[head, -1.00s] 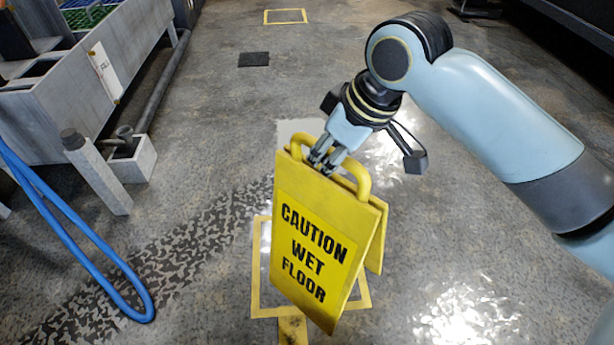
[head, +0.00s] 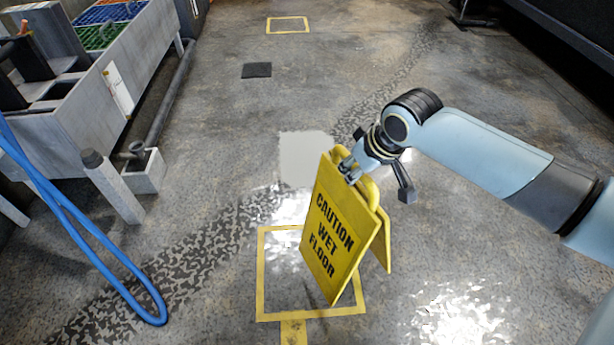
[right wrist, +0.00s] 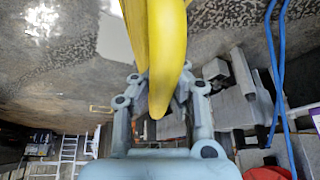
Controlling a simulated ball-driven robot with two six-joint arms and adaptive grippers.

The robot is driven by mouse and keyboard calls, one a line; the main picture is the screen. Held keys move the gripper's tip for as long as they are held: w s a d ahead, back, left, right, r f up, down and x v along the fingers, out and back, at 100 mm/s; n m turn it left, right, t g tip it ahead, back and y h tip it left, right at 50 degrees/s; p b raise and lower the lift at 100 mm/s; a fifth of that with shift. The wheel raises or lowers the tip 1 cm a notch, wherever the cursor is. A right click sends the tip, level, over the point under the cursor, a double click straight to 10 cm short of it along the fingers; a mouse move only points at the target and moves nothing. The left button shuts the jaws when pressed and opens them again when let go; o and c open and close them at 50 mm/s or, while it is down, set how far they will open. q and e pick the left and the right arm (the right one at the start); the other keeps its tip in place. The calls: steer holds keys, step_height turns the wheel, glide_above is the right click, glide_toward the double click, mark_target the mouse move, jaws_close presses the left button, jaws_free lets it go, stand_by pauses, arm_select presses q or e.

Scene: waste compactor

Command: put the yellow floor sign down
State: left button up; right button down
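The yellow floor sign (head: 333,232), lettered "CAUTION WET FLOOR", is tilted, its two panels spread apart at the bottom. My right gripper (head: 350,170) is shut on the handle at the sign's top. The right wrist view shows the yellow handle (right wrist: 168,70) between my two fingers (right wrist: 158,95). The sign overlaps a yellow square outline (head: 262,290) on the floor in the head view. I cannot tell whether its lower edge touches the floor. My left gripper is not in view.
A grey trough unit with crates (head: 70,130) stands at the left, with a blue hose (head: 95,240) looping in front. A pale floor patch (head: 305,158) and a dark floor plate (head: 257,70) lie beyond the sign. Open floor is at the right.

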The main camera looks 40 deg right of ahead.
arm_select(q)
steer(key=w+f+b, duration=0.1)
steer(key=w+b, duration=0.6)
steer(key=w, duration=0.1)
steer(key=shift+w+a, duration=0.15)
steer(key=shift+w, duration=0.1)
arm_select(e)
steer(key=w+a+f, duration=0.5)
steer(key=w+f, duration=0.4)
steer(key=f, duration=0.1)
steer(key=shift+w, duration=0.2)
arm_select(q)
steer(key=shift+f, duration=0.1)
arm_select(e)
steer(key=shift+f, duration=0.1)
steer(key=shift+f, duration=0.1)
steer(key=c, duration=1.4)
jaws_free()
steer(key=shift+s, duration=0.1)
steer(key=shift+c, duration=0.2)
